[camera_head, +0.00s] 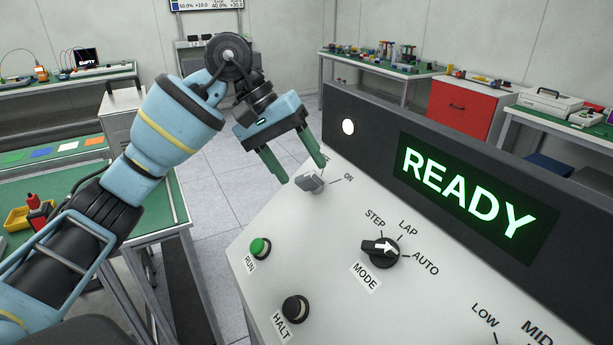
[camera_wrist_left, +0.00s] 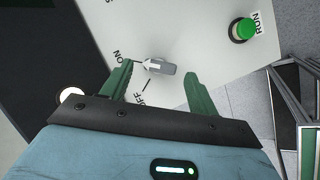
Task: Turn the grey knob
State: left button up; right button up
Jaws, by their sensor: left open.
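The grey knob (camera_head: 310,182) sits on the sloped white panel (camera_head: 330,215), near its upper left, beside the ON label. In the left wrist view the grey knob (camera_wrist_left: 159,67) has a pale arrow on it, and the ON and OFF labels are beside it; the arrow points toward ON. My left gripper (camera_head: 303,173) is open, its green fingers reaching down toward the knob. In the left wrist view the left gripper (camera_wrist_left: 157,75) has a finger on each side of the knob, with gaps between. My right gripper is not in view.
The panel also holds a green RUN button (camera_head: 260,247), a black HALT button (camera_head: 296,308) and a black MODE knob (camera_head: 380,251). A dark upright board behind carries a READY display (camera_head: 468,190) and a white lamp (camera_head: 348,127). Floor lies open left of the panel.

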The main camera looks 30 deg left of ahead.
aim_at(306, 190)
pick_arm(q)
jog(key=shift+x, duration=1.75)
jog(key=c, duration=1)
